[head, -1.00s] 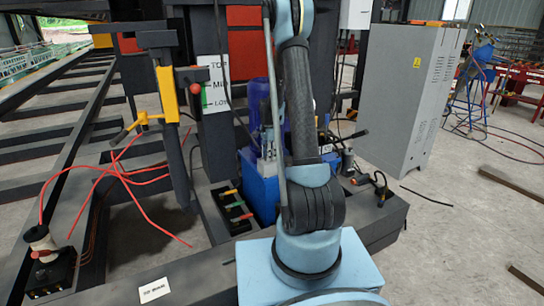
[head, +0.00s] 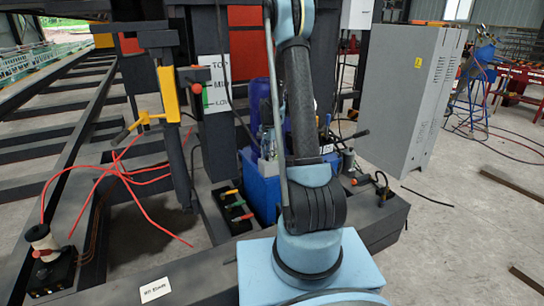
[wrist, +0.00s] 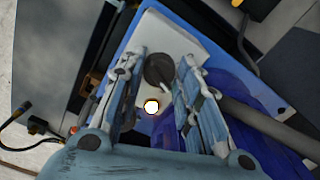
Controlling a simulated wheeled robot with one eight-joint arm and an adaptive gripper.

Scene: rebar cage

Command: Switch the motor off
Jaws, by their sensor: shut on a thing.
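In the wrist view, a dark round knob (wrist: 157,68) with a small pale lever sits on a light grey box face (wrist: 180,38), with a bright white round light (wrist: 151,107) near it. My gripper (wrist: 160,72) has one finger on each side of the knob and is shut on it. The contact itself is partly hidden by the fingers. A dark blue rounded motor body (wrist: 235,125) lies to the right. In the head view, the blue tank (head: 259,188) and the dark blue motor (head: 260,104) stand partly behind my arm, which hides the knob.
A large grey cabinet (head: 411,95) stands at the right. A black post (head: 213,95) with a TOP/MID/LOW label stands left of the motor. Small levers (head: 234,205) are at the tank's front left. A joystick box (head: 52,262) and red hoses (head: 120,172) are at the left.

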